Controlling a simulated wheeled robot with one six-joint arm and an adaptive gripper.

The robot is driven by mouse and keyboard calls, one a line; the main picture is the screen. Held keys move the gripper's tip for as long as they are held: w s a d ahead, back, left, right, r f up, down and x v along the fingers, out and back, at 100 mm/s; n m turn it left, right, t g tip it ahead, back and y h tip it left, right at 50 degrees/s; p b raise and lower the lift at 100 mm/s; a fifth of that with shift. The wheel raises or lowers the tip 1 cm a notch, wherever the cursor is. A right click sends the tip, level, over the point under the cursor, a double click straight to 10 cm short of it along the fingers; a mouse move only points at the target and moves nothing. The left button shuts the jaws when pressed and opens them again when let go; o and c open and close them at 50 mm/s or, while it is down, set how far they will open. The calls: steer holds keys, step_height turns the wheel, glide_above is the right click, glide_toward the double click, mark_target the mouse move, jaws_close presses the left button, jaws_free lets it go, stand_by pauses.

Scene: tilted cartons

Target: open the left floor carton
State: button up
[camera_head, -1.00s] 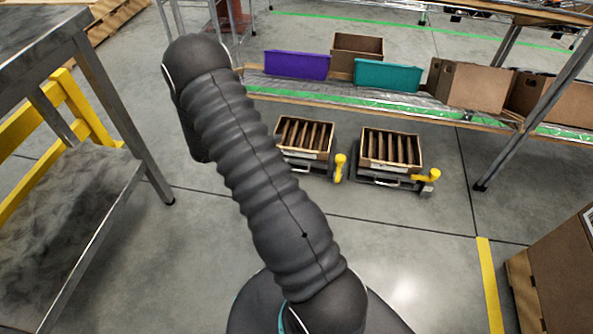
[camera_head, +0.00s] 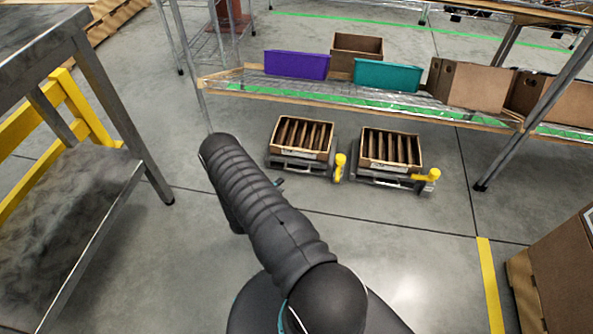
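The left floor carton (camera_head: 303,154) is a brown box on a low dark stand under the shelf. Dark slat-like strips run across its top; I cannot tell whether they are flaps or contents. The right floor carton (camera_head: 390,165) looks alike and stands beside it. My arm reaches up from the bottom of the picture, its upper end left of and nearer than the left carton. A small dark piece (camera_head: 278,182) sticks out beside the arm, just below the left carton, perhaps part of my gripper. The rest of my gripper is hidden behind the arm.
A yellow post (camera_head: 340,165) stands at the right of the left carton's stand, another (camera_head: 428,175) by the right one. The shelf above holds a purple bin (camera_head: 297,65), a teal bin (camera_head: 387,76) and cartons. A metal table (camera_head: 110,90) stands left. Floor before the cartons is clear.

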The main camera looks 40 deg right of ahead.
mark_target(296, 170)
steer(key=x, duration=1.3)
steer(key=shift+s, duration=0.1)
steer(key=shift+a, duration=0.1)
jaws_close()
